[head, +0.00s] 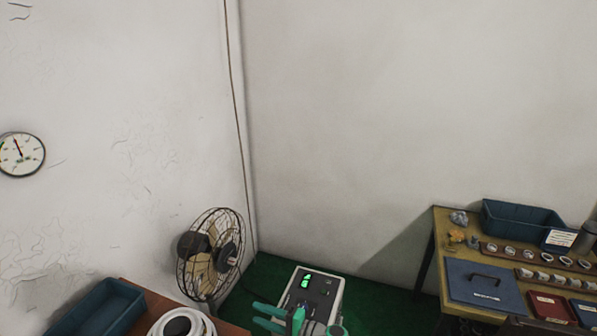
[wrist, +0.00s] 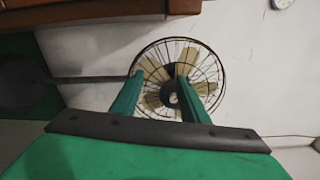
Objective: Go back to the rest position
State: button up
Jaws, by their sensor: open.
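My gripper (head: 263,316) shows at the bottom middle of the head view, low in the picture, with green fingers pointing left. In the wrist view my gripper (wrist: 161,78) has its two green fingers apart, with nothing between them but the fan seen behind. It holds nothing. Most of my arm is outside the head view.
A wire-cage fan (head: 211,255) stands by the left wall; it also shows in the wrist view (wrist: 205,62). A bench (head: 437,222) at right holds rings, boxes and a blue bin (head: 522,218). Another blue bin (head: 97,308) is at lower left. Green floor (head: 385,300) lies between.

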jog(key=s+d+f+m+t+h, duration=0.1)
jog(key=s+d+f+h, duration=0.5)
jog(key=f, duration=0.5)
jog(key=s+d+f+h, duration=0.2)
jog(key=s+d+f, duration=0.3)
jog(key=s+f, duration=0.5)
jog(key=s+d+f+n+h, duration=0.1)
jog(key=s+d+f+h, duration=0.2)
jog(key=s, duration=0.5)
jog(key=s+d+f+h, duration=0.1)
jog(key=s+d+h, duration=0.25)
jog(key=s, duration=0.35)
jog(key=s+d+r+n+t+h, duration=0.1)
jog(key=s+r+n+t+h, duration=0.15)
jog(key=s+r, duration=0.95)
jog(key=s+a+r+n+t, duration=0.2)
jog(key=s+r, duration=0.3)
jog(key=r, duration=0.7)
jog(key=s+a+r+n+t, duration=0.2)
jog(key=s+a+r+t, duration=0.1)
jog(key=r, duration=0.9)
jog(key=shift+s+a+r+y, duration=0.3)
jog(key=shift+s+a, duration=0.4)
jog(key=shift+s, duration=0.25)
